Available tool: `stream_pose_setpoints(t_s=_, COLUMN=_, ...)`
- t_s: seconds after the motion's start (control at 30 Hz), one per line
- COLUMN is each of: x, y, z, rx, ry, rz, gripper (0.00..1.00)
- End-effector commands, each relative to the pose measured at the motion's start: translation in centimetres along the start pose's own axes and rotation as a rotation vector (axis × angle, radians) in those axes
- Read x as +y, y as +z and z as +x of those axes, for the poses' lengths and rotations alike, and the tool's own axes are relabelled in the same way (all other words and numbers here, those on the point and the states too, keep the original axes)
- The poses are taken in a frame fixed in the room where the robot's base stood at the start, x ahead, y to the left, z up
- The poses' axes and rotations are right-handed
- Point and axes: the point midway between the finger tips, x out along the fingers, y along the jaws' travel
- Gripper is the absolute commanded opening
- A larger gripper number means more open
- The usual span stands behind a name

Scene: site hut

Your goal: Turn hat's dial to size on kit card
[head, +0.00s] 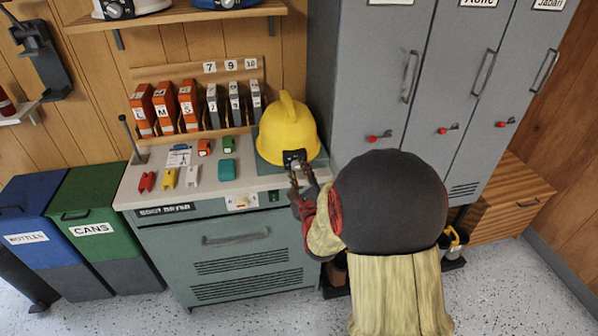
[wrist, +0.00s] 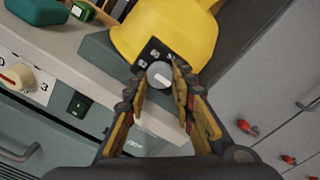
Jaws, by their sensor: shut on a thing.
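The yellow hard hat (head: 287,132) sits on a dark green-grey block (head: 264,172) at the right end of the counter. In the wrist view the hat (wrist: 168,30) has a black plate (wrist: 152,53) with pale marks too small to read. Its grey round dial (wrist: 159,75) has a light pointer line. My gripper (head: 298,172) is at the hat's front; in the wrist view its fingertips (wrist: 164,72) are shut on the dial's sides.
Orange and grey labelled boxes (head: 165,108) stand in a rack behind. Small coloured items (head: 227,169) lie on the counter (head: 210,184). Below is the boot dryer (head: 225,255) with its own knob (head: 241,202). Grey lockers (head: 378,80) rise close on the right.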

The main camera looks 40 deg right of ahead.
Motion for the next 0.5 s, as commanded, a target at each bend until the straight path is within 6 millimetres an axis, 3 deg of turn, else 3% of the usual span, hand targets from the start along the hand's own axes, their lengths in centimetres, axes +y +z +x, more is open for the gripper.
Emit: stream_pose_setpoints(t_s=0.5, x=0.19, y=-0.18, z=-0.06, rx=0.004, ry=0.002, rz=0.179, gripper=0.00)
